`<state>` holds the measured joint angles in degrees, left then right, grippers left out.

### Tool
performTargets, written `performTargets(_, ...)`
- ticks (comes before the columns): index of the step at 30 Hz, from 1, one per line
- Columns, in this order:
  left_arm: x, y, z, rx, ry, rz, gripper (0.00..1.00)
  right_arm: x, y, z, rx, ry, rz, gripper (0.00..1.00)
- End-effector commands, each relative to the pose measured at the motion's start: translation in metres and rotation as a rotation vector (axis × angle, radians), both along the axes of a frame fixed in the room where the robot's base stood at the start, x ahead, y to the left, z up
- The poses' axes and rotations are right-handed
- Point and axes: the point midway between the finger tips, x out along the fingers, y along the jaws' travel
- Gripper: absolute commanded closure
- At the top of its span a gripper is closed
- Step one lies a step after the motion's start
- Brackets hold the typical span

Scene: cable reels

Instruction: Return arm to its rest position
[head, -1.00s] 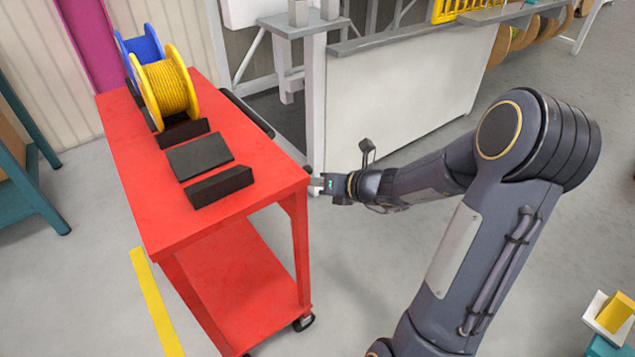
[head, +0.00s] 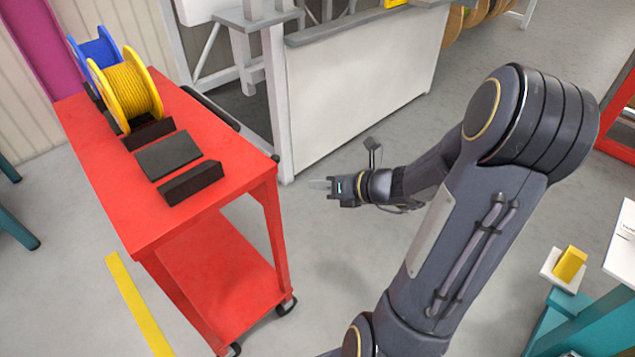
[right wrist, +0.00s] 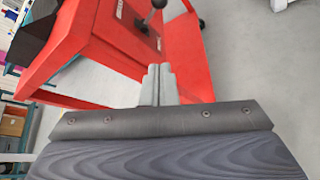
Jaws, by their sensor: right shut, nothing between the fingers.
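My right arm reaches in from the lower right of the head view. Its right gripper (head: 322,184) is shut and empty, over the grey floor just to the right of the red cart (head: 120,213). A gap shows between the fingers and the cart in the head view. In the right wrist view the closed fingers (right wrist: 159,84) appear in front of the red cart (right wrist: 78,62). My left gripper is not in view.
A yellow cable reel (head: 127,90) and a blue one (head: 100,50) stand on the cart, with black blocks (head: 168,156) nearby. A white-panelled workbench (head: 365,85) stands behind. A yellow block (head: 570,263) sits at right. Floor around the gripper is clear.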

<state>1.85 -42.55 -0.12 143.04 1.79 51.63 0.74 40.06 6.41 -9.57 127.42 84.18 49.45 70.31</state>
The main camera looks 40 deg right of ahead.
Motion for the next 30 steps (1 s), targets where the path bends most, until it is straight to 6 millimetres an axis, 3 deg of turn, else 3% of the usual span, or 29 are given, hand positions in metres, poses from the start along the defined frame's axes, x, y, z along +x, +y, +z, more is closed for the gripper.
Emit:
performTargets(11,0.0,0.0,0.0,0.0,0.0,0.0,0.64,0.0,0.002,0.001,-0.007,-0.004,0.009,1.0)
performTargets(14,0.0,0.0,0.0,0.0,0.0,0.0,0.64,-0.002,0.018,0.011,-0.084,-0.038,0.1,1.0)
performTargets(17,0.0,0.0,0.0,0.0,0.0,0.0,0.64,-0.014,0.059,0.033,-0.296,-0.136,0.342,1.0)
performTargets(21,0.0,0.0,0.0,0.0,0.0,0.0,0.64,-0.063,0.134,0.062,-0.825,-0.411,0.896,1.0)
performTargets(22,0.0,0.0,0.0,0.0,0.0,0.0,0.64,-0.075,0.144,0.063,-0.937,-0.472,1.005,1.0)
performTargets(25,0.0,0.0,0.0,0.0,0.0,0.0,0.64,-0.108,0.163,0.064,-1.257,-0.651,1.307,1.0)
performTargets(30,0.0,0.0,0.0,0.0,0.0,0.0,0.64,-0.146,0.168,0.059,-1.694,-0.881,1.687,1.0)
